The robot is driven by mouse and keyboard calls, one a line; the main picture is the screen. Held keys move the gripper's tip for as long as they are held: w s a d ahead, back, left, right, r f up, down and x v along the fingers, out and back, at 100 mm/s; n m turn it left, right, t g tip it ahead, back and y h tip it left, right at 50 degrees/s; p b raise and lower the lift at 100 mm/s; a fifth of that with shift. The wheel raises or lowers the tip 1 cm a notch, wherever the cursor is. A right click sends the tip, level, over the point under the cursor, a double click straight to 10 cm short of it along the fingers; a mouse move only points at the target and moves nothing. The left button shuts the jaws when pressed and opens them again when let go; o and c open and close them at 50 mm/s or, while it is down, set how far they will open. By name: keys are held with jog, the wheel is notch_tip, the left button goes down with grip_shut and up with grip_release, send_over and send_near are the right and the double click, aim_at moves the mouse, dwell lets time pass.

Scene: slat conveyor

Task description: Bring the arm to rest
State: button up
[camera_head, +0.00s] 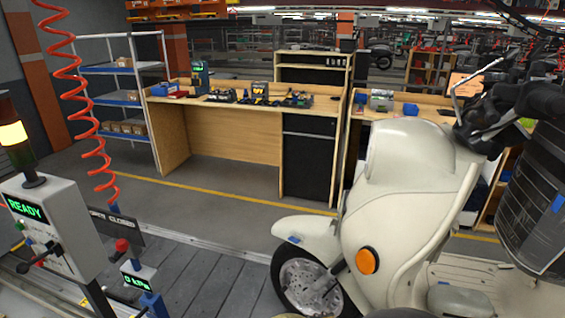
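My gripper is not in view, and I cannot make out my arm with certainty. A cream scooter (405,180) stands upright at the right, on or beside the grey slat conveyor (215,285). Its front wheel (308,287) is at the bottom middle, with an orange round lamp (367,260) on its side. A large dark rounded body with a pale printed label (535,205) fills the right edge; I cannot tell what it belongs to.
A control box (45,225) showing READY stands at the left, with a lit yellow lamp above. A red coiled hose (72,78) hangs near it, beside a small 0 kPa display (137,283). A wooden workbench (230,140) with tools and a shelf rack (120,95) stand behind open floor.

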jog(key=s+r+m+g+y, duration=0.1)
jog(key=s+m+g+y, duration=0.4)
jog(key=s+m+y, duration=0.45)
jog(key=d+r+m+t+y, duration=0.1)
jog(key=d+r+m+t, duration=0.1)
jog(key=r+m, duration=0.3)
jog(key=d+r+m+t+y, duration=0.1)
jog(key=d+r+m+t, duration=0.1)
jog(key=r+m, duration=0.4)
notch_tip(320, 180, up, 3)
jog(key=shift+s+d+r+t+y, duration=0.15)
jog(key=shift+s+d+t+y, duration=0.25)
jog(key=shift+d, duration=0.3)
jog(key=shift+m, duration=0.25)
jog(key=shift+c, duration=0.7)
